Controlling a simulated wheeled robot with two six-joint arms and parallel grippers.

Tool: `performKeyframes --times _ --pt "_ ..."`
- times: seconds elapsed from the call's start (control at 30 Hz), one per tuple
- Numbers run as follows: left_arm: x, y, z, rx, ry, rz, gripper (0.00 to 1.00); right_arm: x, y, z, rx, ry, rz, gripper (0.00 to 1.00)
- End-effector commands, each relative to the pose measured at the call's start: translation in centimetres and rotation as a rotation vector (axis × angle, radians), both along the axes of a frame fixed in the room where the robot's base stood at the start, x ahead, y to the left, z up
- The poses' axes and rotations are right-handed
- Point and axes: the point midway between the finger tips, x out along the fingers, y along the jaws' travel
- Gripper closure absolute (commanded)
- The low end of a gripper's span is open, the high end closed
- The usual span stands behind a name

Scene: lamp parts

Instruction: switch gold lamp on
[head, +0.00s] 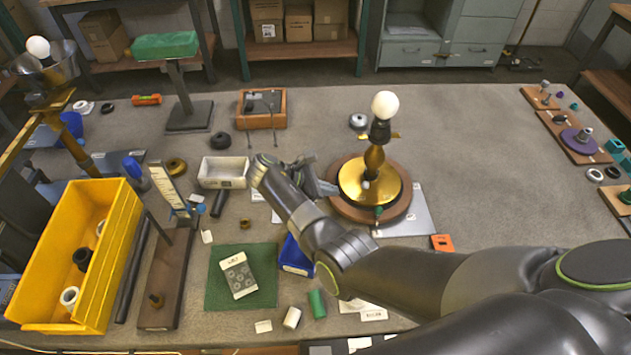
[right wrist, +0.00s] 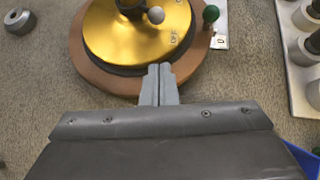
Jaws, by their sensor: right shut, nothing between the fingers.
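The gold lamp (head: 356,184) stands upright on a round wooden base (head: 347,208), with a brass stem and a white bulb (head: 385,104) that does not look lit. Its gold plate also shows in the right wrist view (right wrist: 115,42), with a small pale knob (right wrist: 156,15) and the word OFF on it. A green ball (right wrist: 210,14) sits at the base's right edge in that view. My right gripper (head: 331,188) is shut and empty at the base's left side in the head view. Its fingertips (right wrist: 159,68) overlap the base's rim in the wrist view; contact is unclear. My left gripper is out of view.
A grey plate (head: 415,218) lies partly under the lamp base. A white tray (head: 223,172), a blue bin (head: 296,258) and a green mat (head: 240,296) lie to the left. A yellow crate (head: 120,225) stands far left. The table's right middle is clear.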

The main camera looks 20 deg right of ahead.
Motion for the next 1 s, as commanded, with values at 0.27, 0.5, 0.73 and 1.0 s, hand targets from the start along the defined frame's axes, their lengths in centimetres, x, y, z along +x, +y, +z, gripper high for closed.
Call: performKeyframes --times 0.27,0.5,0.73,1.0 --pt "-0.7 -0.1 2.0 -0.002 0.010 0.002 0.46 -0.2 -4.4 -0.6 -0.001 -0.001 -0.001 1.00" --pt "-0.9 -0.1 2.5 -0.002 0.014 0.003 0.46 -0.4 -5.7 -0.6 0.000 0.000 0.000 1.00" --pt "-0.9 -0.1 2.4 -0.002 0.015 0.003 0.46 -0.3 -5.7 -0.7 0.001 -0.001 0.001 1.00" --pt "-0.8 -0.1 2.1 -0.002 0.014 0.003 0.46 0.3 -5.9 -0.7 0.001 -0.001 0.015 1.00"
